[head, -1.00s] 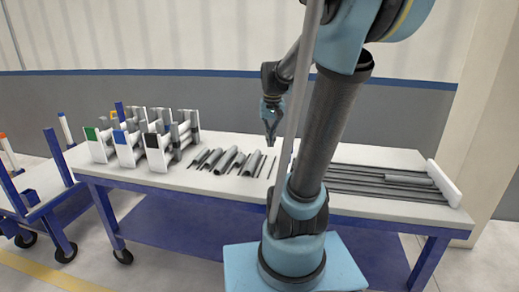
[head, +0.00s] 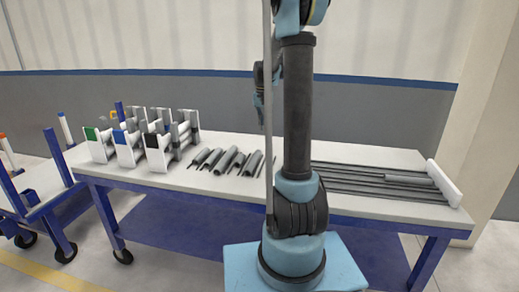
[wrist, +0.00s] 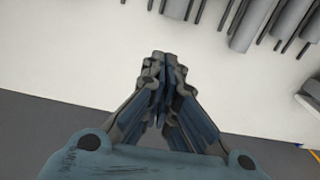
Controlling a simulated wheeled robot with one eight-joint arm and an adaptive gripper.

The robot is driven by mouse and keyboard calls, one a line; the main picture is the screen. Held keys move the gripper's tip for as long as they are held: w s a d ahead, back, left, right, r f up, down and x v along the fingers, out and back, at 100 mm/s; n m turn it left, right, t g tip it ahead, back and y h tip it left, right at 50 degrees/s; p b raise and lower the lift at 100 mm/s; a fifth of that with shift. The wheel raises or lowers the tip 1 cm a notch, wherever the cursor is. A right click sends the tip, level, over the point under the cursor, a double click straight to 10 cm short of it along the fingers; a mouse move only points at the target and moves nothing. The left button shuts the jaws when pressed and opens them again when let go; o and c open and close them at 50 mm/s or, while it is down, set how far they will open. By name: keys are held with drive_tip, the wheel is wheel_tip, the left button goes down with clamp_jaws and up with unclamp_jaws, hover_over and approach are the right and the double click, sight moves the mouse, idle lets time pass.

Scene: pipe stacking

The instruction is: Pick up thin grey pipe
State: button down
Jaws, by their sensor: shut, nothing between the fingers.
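Several grey pipes, thin and thick, lie side by side on the white table top. In the head view, a thin grey pipe (head: 198,157) lies at the left end of this row. In the wrist view, a thin grey pipe (wrist: 225,15) shows at the top edge, among thicker ones. I cannot tell which thin pipe the task means. My gripper (wrist: 164,62) is shut and empty over bare table, apart from the pipes. In the head view it is partly hidden behind my arm, above the table.
White holders (head: 128,150) with green, blue and black marks and grey pipes stand left on the table (head: 160,178). Long grey pipes (head: 370,182) lie at the right by a white end block (head: 444,184). A blue cart (head: 40,205) stands at the far left.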

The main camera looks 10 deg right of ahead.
sight(251, 164)
drive_tip(key=f, duration=0.3)
drive_tip(key=w+f, duration=0.1)
drive_tip(key=f, duration=0.3)
drive_tip(key=w+f, duration=0.1)
drive_tip(key=f, duration=0.3)
drive_tip(key=shift+w+d, duration=0.1)
drive_tip(key=shift+w, duration=0.1)
drive_tip(key=shift+s+f, duration=0.15)
drive_tip(key=shift+s, duration=0.2)
drive_tip(key=shift+s+a, duration=0.4)
drive_tip(key=shift+s, duration=0.4)
drive_tip(key=shift+s+a, duration=0.35)
drive_tip(key=shift+s, duration=0.4)
drive_tip(key=s+a, duration=0.2)
drive_tip(key=s, duration=0.3)
drive_tip(key=s+a, duration=0.2)
drive_tip(key=s, duration=0.3)
drive_tip(key=s+a, duration=0.2)
drive_tip(key=s, duration=0.4)
drive_tip(key=shift+s+a, duration=0.1)
drive_tip(key=shift+a, duration=0.3)
